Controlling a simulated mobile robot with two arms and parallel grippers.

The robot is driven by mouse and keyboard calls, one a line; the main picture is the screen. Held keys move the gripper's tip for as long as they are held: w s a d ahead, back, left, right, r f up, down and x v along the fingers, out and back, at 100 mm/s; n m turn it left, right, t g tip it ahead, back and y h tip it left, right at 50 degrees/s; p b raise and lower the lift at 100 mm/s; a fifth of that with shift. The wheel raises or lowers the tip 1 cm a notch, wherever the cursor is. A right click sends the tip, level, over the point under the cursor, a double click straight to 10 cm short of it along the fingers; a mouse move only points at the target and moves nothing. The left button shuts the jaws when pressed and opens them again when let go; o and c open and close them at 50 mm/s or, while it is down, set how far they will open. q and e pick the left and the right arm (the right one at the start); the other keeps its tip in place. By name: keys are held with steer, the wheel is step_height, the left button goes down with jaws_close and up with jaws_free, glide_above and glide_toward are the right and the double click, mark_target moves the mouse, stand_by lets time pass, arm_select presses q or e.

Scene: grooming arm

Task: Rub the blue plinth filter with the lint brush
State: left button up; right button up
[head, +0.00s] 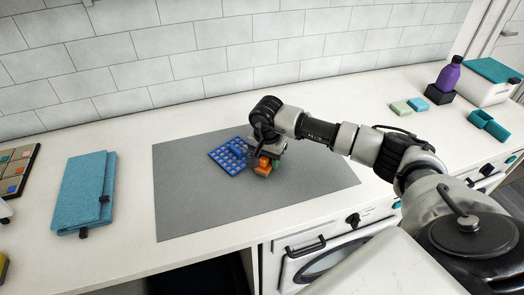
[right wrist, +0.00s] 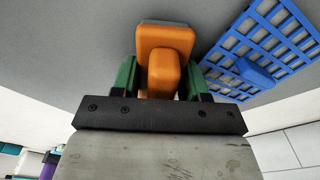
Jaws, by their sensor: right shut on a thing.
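The blue plinth filter (head: 228,157) is a flat lattice panel with a raised blue part, lying on the grey mat (head: 190,200). It also shows at the upper right of the right wrist view (right wrist: 262,48). My right gripper (head: 264,158) is shut on the orange lint brush (head: 262,170), just right of the filter. In the right wrist view, the green fingers (right wrist: 163,80) clasp the handle of the brush (right wrist: 165,40). The brush appears beside the filter, not over it; I cannot tell whether it touches the mat. My left gripper is not in view.
A folded teal cloth item (head: 84,195) lies left of the mat, near a tray of coloured squares (head: 18,170).

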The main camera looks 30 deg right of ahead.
steer(key=shift+s+d+r, duration=0.1)
steer(key=shift+s, duration=0.3)
steer(key=shift+r, duration=0.1)
steer(key=shift+r+p, duration=1.7)
steer(key=shift+r, duration=1.25)
steer(key=shift+r+p, duration=0.65)
steer(key=shift+r, duration=0.85)
